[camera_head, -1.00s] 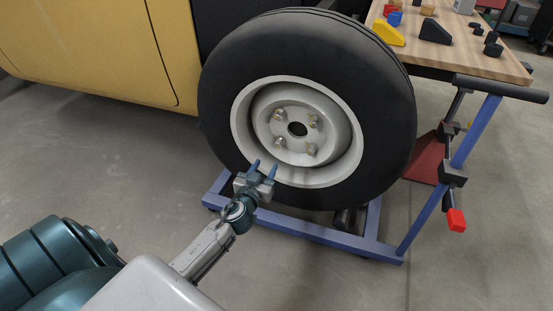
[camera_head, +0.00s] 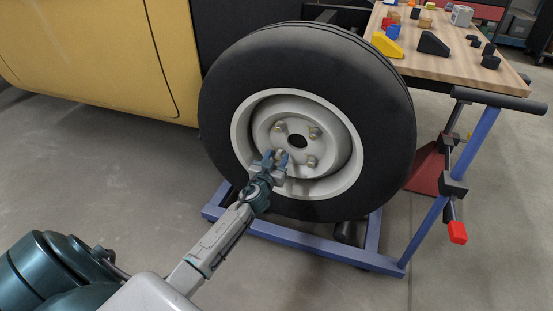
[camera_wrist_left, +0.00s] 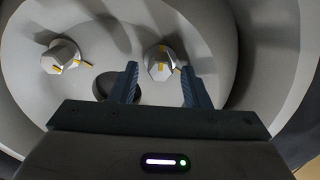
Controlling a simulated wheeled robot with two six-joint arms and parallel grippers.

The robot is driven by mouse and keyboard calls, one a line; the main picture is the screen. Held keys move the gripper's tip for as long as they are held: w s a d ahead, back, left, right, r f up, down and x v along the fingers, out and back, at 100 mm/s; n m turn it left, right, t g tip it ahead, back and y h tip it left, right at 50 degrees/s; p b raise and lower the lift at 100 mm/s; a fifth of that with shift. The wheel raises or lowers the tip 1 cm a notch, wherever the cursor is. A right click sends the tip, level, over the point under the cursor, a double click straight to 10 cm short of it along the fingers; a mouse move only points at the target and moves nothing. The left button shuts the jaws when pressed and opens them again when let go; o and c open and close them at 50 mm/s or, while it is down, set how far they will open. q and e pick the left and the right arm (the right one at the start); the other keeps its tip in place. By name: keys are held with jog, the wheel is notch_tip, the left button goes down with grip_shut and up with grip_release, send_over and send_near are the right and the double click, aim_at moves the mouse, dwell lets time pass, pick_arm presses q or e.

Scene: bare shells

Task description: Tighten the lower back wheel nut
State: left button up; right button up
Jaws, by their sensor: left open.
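The wheel (camera_head: 345,188) has a black tire and a pale grey rim with several metal nuts around a dark centre hole. The lower left nut (camera_head: 279,152) is partly hidden by my left gripper (camera_head: 276,157), which is open right in front of it. In the left wrist view, a nut with yellow marks (camera_wrist_left: 160,64) appears between the two open fingertips of my left gripper (camera_wrist_left: 159,70), with no visible grip on it. The lower right nut (camera_head: 311,162) is clear of the gripper. My right gripper is not in view.
The wheel stands at a blue wheeled frame (camera_head: 275,235) with a black handle bar. A yellow vehicle body (camera_head: 90,55) is at left. A wooden workbench (camera_head: 460,65) with blocks is at upper right. In the wrist view, another nut (camera_wrist_left: 62,57) sits left of the fingers.

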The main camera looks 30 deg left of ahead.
pick_arm(q)
jog(key=shift+c, duration=0.2)
grip_shut()
